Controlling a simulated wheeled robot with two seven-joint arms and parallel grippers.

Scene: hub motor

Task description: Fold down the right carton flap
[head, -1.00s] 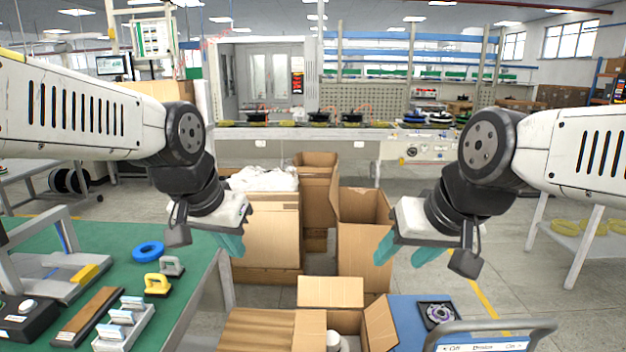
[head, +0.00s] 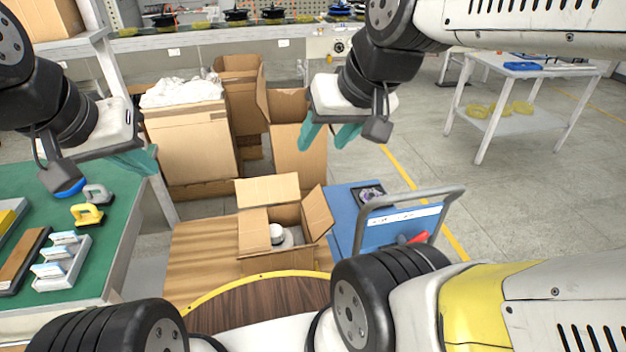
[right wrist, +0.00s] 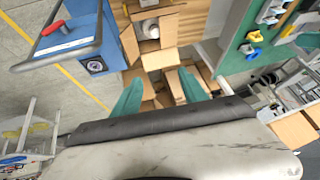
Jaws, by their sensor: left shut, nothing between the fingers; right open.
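The open carton (head: 278,262) stands on a brown surface at lower centre in the head view. Its right flap (head: 317,212) stands up, slanting outward. Its back flap (head: 268,190) is also raised, and its left flap (head: 253,232) lies at the left side of the opening. A white round part (head: 281,237) sits inside. My right gripper (head: 330,137) is open and empty, above and beyond the carton. In the right wrist view, the right flap (right wrist: 130,44) is ahead of the open fingers (right wrist: 160,90). My left gripper (head: 140,160) is shut and empty by the green table, left of the carton.
A blue cart (head: 343,205) with a grey handle (head: 450,196) stands right beside the carton. Tall cartons (head: 190,150) stand behind it. The green table (head: 125,215) with tools is at left.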

